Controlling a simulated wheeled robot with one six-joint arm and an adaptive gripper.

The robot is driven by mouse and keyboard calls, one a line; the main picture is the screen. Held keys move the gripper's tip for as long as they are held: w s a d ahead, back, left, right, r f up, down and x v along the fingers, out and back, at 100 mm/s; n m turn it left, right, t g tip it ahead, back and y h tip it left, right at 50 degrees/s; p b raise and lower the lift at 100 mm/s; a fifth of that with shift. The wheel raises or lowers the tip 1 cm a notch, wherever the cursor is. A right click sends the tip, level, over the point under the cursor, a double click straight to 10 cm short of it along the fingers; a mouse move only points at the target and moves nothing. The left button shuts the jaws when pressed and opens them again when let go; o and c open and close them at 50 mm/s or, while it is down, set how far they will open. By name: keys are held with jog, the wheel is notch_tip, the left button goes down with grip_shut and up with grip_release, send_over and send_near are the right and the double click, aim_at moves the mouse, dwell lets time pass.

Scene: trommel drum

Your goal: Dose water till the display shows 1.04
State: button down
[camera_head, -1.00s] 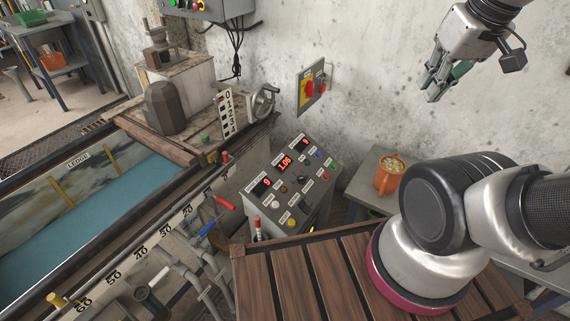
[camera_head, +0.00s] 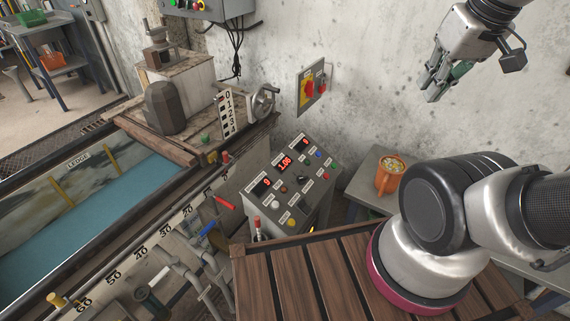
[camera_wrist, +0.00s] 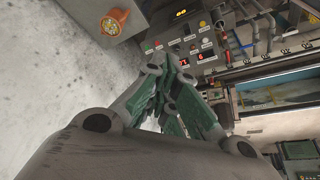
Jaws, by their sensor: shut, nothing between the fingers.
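The control panel (camera_head: 292,180) stands between the trough and the wall, with several buttons and red displays. Its middle display (camera_head: 285,162) reads about 1.06; the digits are small. The panel also shows in the wrist view (camera_wrist: 190,45). The trough (camera_head: 70,215) at left holds blue-green water. A red-handled valve (camera_head: 224,202) and a blue-handled valve (camera_head: 208,229) sit on pipes at the trough's side. My gripper (camera_head: 434,92) is raised at upper right by the wall, well apart from the panel. Its fingers are shut and empty; they also show in the wrist view (camera_wrist: 175,100).
An orange bucket (camera_head: 388,176) with pale contents stands on a grey table (camera_head: 362,190) right of the panel. A yellow plate with a red switch (camera_head: 311,88) is on the wall. A wooden slatted platform (camera_head: 300,285) lies in front.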

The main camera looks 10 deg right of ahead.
jog(key=shift+f, duration=0.1)
jog(key=w+d+f+n, duration=0.1)
jog(key=w+f, duration=0.7)
jog(key=f, duration=0.9)
jog(key=w+d+f+n, duration=0.1)
jog(key=w+f, duration=0.8)
jog(key=f, duration=0.8)
jog(key=w+d+f+n, duration=0.15)
jog(key=w+f, duration=0.65)
jog(key=f, duration=0.9)
jog(key=w+a+f+t+y, duration=0.1)
jog(key=w+t, duration=0.2)
jog(key=w, duration=0.4)
jog(key=w+a+r+n+t+y, duration=0.1)
jog(key=w+r+n+t, duration=0.2)
jog(key=w+r+t, duration=0.3)
jog(key=w+r, duration=0.3)
jog(key=r, duration=0.1)
jog(key=shift+a, duration=0.2)
